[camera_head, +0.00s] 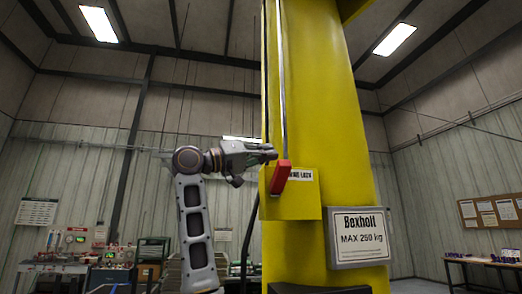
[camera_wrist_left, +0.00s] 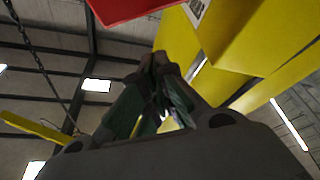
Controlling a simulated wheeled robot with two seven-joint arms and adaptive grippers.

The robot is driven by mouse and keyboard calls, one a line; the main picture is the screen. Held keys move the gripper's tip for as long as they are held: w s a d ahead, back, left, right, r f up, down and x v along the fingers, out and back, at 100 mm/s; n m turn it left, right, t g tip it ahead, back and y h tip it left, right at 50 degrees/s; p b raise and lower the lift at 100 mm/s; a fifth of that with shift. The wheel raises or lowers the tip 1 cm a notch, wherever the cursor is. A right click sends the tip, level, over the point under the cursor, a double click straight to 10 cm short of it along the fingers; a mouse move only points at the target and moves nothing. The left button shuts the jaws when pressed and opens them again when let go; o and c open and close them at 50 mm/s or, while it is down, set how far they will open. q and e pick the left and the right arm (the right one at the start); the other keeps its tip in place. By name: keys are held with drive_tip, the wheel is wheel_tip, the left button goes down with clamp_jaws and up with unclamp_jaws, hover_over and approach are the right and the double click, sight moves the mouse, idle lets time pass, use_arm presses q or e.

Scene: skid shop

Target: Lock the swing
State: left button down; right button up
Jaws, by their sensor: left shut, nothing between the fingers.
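The yellow column (camera_head: 335,120) stands in the middle of the head view. A yellow box (camera_head: 292,205) on it bears a partly covered lock label (camera_head: 300,175). A red lever (camera_head: 281,177) hangs on the box front, slightly tilted. My left gripper (camera_head: 274,153) is shut and empty, just above and left of the lever's top; I cannot tell whether they touch. In the left wrist view the shut fingertips (camera_wrist_left: 160,62) point towards the yellow column, and the red lever (camera_wrist_left: 125,8) is at the top edge. My right gripper is not in view.
A white sign reading "Bexholt MAX 250 kg" (camera_head: 358,237) is on the column's lower right. A workbench with equipment (camera_head: 70,267) stands at the far left, a table (camera_head: 485,262) at the far right.

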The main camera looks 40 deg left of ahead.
sight(279, 179)
use_arm(q)
drive_tip(key=shift+s+d+f, duration=0.2)
drive_tip(key=shift+f, duration=0.3)
drive_tip(key=shift+s+d+f, duration=0.2)
drive_tip(key=shift+d+f, duration=0.05)
drive_tip(key=shift+f, duration=0.2)
drive_tip(key=shift+s+d+f, duration=0.2)
drive_tip(key=shift+f, duration=0.3)
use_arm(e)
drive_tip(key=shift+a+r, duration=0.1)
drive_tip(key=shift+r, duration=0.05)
use_arm(q)
drive_tip(key=shift+d, duration=0.2)
